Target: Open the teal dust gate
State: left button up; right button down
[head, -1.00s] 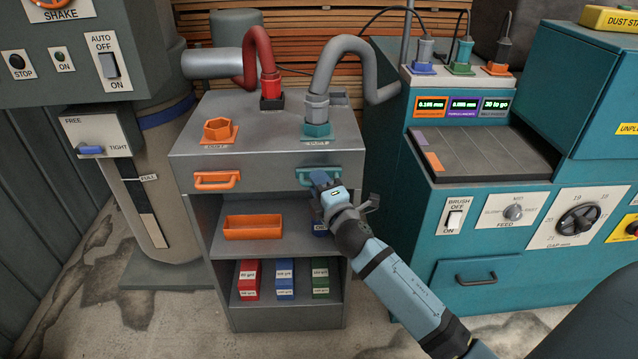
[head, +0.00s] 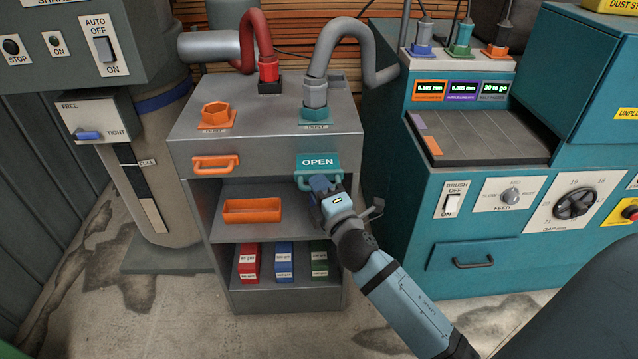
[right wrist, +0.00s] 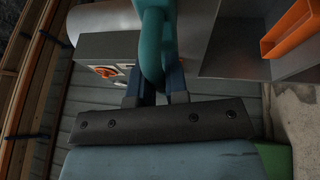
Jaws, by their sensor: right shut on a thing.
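The teal dust gate (head: 318,161) is pulled out from the front of the grey cabinet, and a plate reading "OPEN" shows above its teal handle. My right gripper (head: 321,184) is shut on that handle. In the right wrist view the teal handle (right wrist: 152,45) passes between the fingers of the right gripper (right wrist: 157,85). Above the gate, a grey hose ends in the teal dust port (head: 314,114) on the cabinet top. My left gripper is not in view.
An orange gate handle (head: 216,165) sits left of the teal one. Below are an orange tray (head: 252,211) and several coloured boxes (head: 284,262) on shelves. A teal machine (head: 490,250) stands to the right. The floor in front of the cabinet is open.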

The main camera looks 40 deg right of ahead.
jog(key=c, duration=1.4)
grip_release()
jog(key=shift+s+f, duration=0.15)
jog(key=shift+s, duration=0.05)
pick_arm(q)
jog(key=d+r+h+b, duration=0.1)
jog(key=b, duration=0.1)
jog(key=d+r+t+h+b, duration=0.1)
jog(key=b, duration=0.1)
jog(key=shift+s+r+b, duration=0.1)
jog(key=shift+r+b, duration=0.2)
pick_arm(e)
jog(key=v, duration=1.3)
jog(key=shift+s+a, duration=0.1)
jog(key=shift+s, duration=0.1)
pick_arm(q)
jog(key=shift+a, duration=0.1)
